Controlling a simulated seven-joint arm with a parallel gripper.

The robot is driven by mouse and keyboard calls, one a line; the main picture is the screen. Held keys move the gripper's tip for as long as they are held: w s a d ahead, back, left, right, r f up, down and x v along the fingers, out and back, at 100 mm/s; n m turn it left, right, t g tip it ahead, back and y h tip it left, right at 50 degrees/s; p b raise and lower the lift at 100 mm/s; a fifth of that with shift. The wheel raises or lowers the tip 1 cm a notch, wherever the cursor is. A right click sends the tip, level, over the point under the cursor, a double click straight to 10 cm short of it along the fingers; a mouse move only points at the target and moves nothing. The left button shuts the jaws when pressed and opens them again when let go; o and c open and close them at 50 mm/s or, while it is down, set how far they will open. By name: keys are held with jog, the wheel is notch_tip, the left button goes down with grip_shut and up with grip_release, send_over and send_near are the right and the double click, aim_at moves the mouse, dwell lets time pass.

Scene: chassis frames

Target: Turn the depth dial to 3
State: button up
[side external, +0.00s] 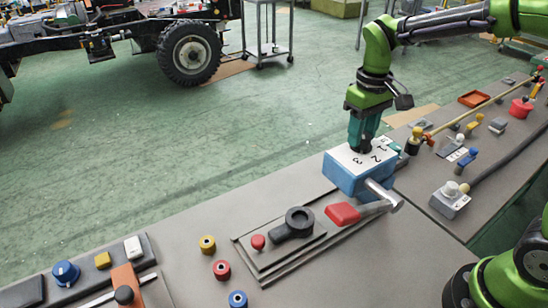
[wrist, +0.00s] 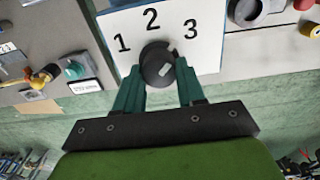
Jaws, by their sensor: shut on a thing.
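The depth dial is a dark round knob (wrist: 156,62) on a white plate (wrist: 120,22) printed 1, 2 and 3 in the wrist view. In the side view the plate is the top of a blue box (side external: 345,180), and the knob is mostly hidden by my gripper. My gripper (side external: 362,148) points down at the plate. In the wrist view its green fingers (wrist: 158,82) are closed on the knob from both sides.
A red-handled lever (side external: 343,214) with a metal cylinder sits at the box's front. A black rotary handle (side external: 292,225) and several coloured buttons lie left on the grey bench (side external: 190,210). A second bench with knobs and a grey box (side external: 450,200) stands right.

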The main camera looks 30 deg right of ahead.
jog(key=shift+r, duration=0.1)
dwell(0.3)
jog(key=o, duration=1)
jog(key=shift+o, duration=0.2)
notch_tip(320, 180, up, 17)
